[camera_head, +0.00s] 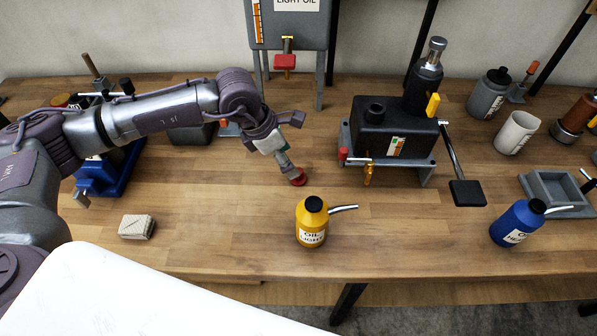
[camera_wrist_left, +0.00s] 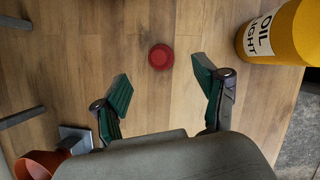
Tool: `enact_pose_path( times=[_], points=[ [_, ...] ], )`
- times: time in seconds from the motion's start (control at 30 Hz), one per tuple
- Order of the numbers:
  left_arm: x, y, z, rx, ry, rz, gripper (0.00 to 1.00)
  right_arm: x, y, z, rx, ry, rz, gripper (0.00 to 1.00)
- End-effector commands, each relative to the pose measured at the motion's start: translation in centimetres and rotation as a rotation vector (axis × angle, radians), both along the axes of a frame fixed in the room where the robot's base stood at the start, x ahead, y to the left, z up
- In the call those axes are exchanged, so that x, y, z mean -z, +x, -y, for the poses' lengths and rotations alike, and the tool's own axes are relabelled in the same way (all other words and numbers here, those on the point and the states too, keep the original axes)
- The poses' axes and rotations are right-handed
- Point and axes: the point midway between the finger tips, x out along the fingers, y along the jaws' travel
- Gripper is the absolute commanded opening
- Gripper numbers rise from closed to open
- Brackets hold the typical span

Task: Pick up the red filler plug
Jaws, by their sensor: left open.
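The red filler plug (camera_head: 299,178) is a small round red piece on the wooden bench, just beyond the yellow oil bottle. In the left wrist view the plug (camera_wrist_left: 160,57) lies a little past the fingertips, roughly between their lines. My left gripper (camera_head: 288,165) points down at the plug from the upper left and partly hides it in the head view. In the left wrist view my left gripper (camera_wrist_left: 163,84) is open with nothing between its green finger pads. My right gripper is not in view.
The yellow oil bottle (camera_head: 311,226) stands close in front of the plug. A black reservoir (camera_head: 385,127) on a grey stand is to the right. A blue bottle (camera_head: 517,222) stands farther right. A beige block (camera_head: 136,227) lies at left. Bare bench surrounds the plug.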

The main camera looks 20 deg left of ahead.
Motion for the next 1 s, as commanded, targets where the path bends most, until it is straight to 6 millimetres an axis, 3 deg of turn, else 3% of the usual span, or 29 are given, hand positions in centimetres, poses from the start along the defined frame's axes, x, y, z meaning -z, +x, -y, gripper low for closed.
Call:
enact_pose_path(
  times=[0.23, 0.4, 0.6, 0.87, 1.0],
  points=[
    [1.8, 0.4, 0.6, 0.000, 0.001, 0.000, 0.72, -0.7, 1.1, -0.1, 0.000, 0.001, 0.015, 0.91],
    [3.7, 0.8, 1.5, 0.000, 0.002, -0.002, 0.72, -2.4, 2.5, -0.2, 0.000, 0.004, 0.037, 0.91],
    [6.1, 1.4, 2.2, 0.001, 0.000, 0.000, 0.72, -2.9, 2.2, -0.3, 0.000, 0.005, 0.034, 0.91],
    [6.5, 1.4, 2.2, -0.001, 0.000, 0.002, 0.72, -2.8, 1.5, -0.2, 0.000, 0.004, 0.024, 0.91],
    [6.5, 1.4, 2.2, 0.000, 0.000, 0.001, 0.49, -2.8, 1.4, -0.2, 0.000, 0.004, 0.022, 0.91]
  ],
)
